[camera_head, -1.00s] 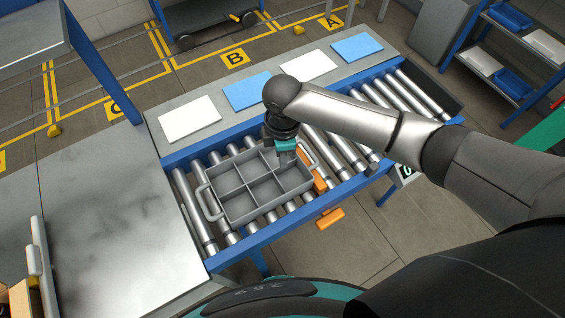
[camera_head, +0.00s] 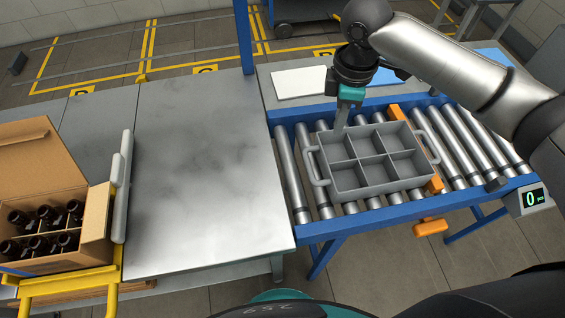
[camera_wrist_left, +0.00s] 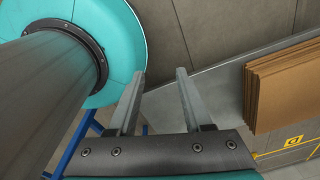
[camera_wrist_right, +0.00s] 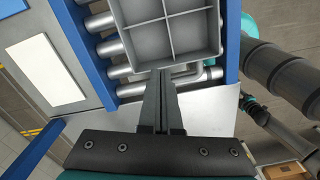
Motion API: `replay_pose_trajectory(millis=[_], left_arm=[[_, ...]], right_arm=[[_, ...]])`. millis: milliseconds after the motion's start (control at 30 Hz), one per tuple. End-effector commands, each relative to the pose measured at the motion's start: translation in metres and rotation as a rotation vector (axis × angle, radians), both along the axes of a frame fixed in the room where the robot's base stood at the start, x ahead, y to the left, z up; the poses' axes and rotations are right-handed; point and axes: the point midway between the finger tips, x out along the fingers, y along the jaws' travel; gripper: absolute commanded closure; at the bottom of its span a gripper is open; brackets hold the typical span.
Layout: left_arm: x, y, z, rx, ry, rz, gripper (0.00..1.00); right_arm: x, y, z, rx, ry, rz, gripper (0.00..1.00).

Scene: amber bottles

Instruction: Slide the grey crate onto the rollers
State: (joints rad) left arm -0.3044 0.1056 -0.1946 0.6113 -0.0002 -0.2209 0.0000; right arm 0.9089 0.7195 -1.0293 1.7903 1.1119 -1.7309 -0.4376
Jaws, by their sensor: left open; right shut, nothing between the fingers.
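The grey crate (camera_head: 372,162), with six empty compartments and a handle at each end, sits flat on the rollers (camera_head: 292,175) of the blue-framed conveyor. My right gripper (camera_head: 342,124) is shut and empty, pointing down near the crate's far left corner. In the right wrist view its closed fingertips (camera_wrist_right: 161,72) lie by the crate's end handle (camera_wrist_right: 186,76); I cannot tell whether they touch it. The crate's wall (camera_wrist_right: 165,62) shows beyond them. My left gripper (camera_wrist_left: 161,73) is open and empty, seen only in the left wrist view, away from the crate.
An orange stop (camera_head: 434,185) is at the crate's right end. The bare metal table (camera_head: 190,180) adjoins the conveyor on the left. An open cardboard box (camera_head: 95,215) holds several amber bottles (camera_head: 48,212). A counter display (camera_head: 530,198) reads 0. Flat cardboard (camera_wrist_left: 285,85) lies near my left gripper.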

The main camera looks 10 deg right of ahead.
Motion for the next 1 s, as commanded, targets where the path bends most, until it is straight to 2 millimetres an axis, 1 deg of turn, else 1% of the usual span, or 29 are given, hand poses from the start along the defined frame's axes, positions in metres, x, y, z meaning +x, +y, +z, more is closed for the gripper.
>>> replay_pose_trajectory(millis=[33,133,233,333,400,600,700,833,1000], left_arm=[[0.0,-0.004,-0.007,-0.005,-0.001,0.002,0.5],[0.001,-0.011,-0.009,-0.015,-0.001,0.004,0.5],[0.003,-0.018,-0.01,-0.024,-0.006,0.004,0.5],[0.006,-0.026,-0.013,-0.035,-0.013,0.003,0.5],[0.009,-0.029,-0.016,-0.04,-0.017,0.002,0.5],[0.01,-0.028,-0.024,-0.038,-0.019,0.0,0.5],[0.01,-0.025,-0.027,-0.035,-0.019,0.0,0.5],[0.009,-0.023,-0.029,-0.032,-0.018,0.0,0.5],[0.008,-0.021,-0.03,-0.028,-0.015,0.002,0.5]], right_arm=[[0.001,-0.004,-0.001,-0.002,-0.003,-0.008,1.0],[0.0,-0.006,-0.001,-0.001,-0.002,-0.013,1.0],[0.0,-0.006,-0.007,-0.001,0.001,-0.014,1.0],[-0.001,-0.006,-0.023,-0.001,0.002,-0.014,1.0],[-0.001,-0.006,-0.037,-0.001,0.002,-0.013,1.0],[-0.001,-0.006,-0.073,-0.002,0.001,-0.013,1.0],[-0.001,-0.006,-0.086,-0.001,0.0,-0.013,1.0],[-0.001,-0.006,-0.095,-0.001,-0.001,-0.011,1.0],[-0.001,-0.006,-0.098,-0.001,-0.002,-0.011,1.0]])
